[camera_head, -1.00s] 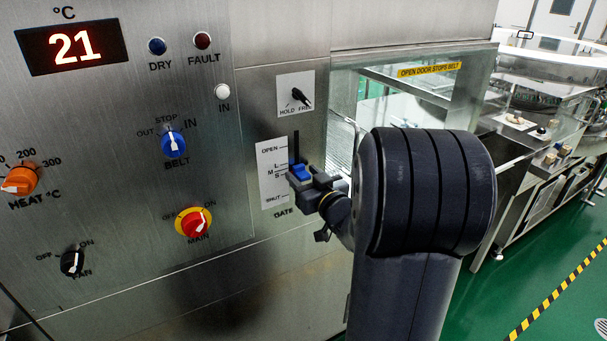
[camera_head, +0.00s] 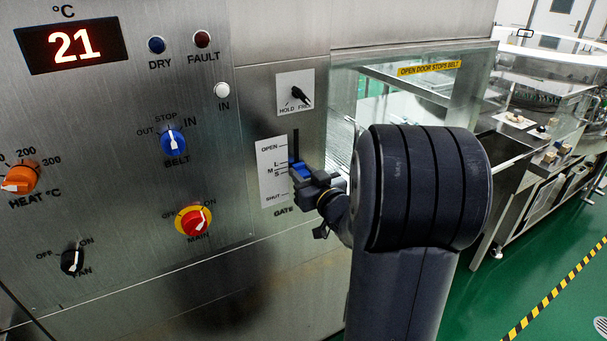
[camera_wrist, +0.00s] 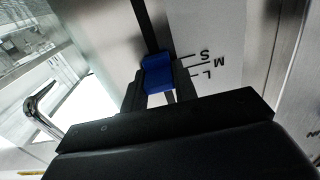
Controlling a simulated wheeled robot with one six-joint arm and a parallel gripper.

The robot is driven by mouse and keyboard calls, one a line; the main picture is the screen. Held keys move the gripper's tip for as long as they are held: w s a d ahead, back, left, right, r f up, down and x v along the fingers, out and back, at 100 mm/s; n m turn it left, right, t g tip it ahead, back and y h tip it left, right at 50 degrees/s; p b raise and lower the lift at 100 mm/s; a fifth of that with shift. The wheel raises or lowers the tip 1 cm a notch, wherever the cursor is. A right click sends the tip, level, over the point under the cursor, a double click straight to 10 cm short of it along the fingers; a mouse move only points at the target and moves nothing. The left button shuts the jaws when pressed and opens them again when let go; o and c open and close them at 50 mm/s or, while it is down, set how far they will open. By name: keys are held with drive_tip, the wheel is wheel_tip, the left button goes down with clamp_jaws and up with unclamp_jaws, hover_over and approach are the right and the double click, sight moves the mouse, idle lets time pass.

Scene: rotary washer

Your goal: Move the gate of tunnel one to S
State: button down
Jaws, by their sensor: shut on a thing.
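The gate lever is a blue knob (camera_head: 296,167) in a dark vertical slot on the steel panel. Beside it is a white scale plate (camera_head: 268,188) marked OPEN, L, M, S and SHUT from top to bottom. My gripper (camera_head: 303,176) is shut on the blue knob. In the wrist view the blue knob (camera_wrist: 156,76) sits between the two dark fingers of my gripper (camera_wrist: 158,87). There the letters S, M and L appear upside down beside it. The knob lies around the L, M and S marks; its exact mark is hard to tell.
A black HOLD/FREE switch (camera_head: 301,96) is above the slot. The blue BELT knob (camera_head: 173,141) and red MAIN switch (camera_head: 194,221) are to the left. A glass opening (camera_head: 415,92) with a yellow label is to the right of the panel.

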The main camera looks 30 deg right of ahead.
drive_tip(key=shift+f+b, duration=0.2)
drive_tip(key=shift+b, duration=0.25)
drive_tip(key=shift+r, duration=0.1)
drive_tip(key=c, duration=1.1)
unclamp_jaws()
drive_tip(key=shift+s, duration=0.1)
drive_tip(key=s, duration=1)
drive_tip(key=shift+s+d+b, duration=0.2)
drive_tip(key=shift+s+b, duration=0.1)
drive_tip(key=shift+w, duration=0.1)
